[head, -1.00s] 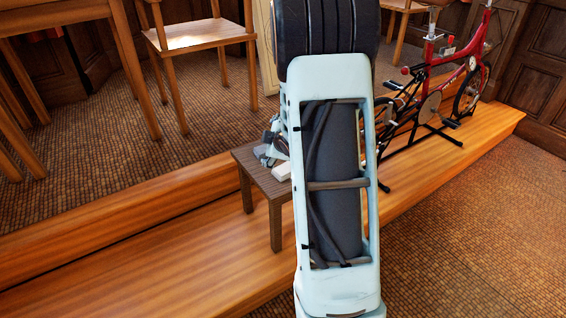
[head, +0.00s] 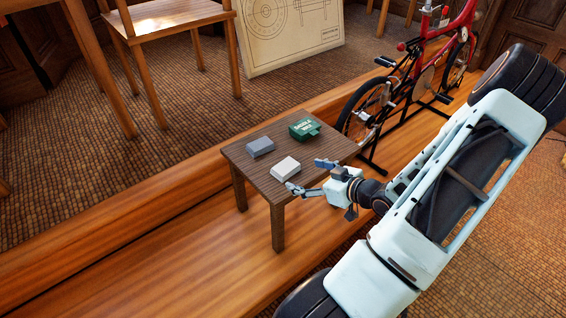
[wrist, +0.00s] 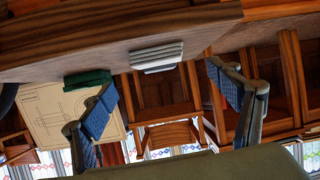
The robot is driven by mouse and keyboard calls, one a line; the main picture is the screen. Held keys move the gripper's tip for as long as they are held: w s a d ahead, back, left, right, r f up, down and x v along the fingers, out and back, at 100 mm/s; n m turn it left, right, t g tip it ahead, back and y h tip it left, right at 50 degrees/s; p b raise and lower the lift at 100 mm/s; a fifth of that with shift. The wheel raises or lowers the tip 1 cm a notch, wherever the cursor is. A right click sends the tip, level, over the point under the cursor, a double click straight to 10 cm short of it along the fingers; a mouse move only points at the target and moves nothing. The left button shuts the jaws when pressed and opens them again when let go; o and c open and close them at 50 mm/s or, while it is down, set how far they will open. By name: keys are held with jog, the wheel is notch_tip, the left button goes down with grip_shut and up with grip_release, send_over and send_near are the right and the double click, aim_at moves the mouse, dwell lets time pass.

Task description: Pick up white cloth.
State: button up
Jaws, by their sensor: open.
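The white cloth (head: 285,168) is a small folded block lying flat near the front edge of a small dark wooden table (head: 262,184). My gripper (head: 308,176) is open and empty just right of the cloth, its two fingers pointing left toward it with a gap between. No contact shows.
A grey block (head: 260,147) lies behind the cloth, and a green box (head: 304,129) stands at the table's back right. A red bicycle (head: 425,60) stands behind on the wooden platform (head: 140,262). A chair (head: 168,18) and a drawing board (head: 290,35) are further back.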

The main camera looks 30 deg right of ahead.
aim_at(284, 166)
jog(key=shift+m+t, duration=0.3)
jog(key=b+x, duration=0.2)
jog(key=x, duration=0.3)
jog(key=shift+w+a+r, duration=0.15)
jog(key=shift+a, duration=0.05)
jog(key=b+x, duration=0.2)
jog(key=x, duration=0.3)
jog(key=shift+w+d, duration=0.15)
jog(key=shift+w, duration=0.05)
jog(key=c, duration=1.1)
jog(key=shift+c, duration=0.3)
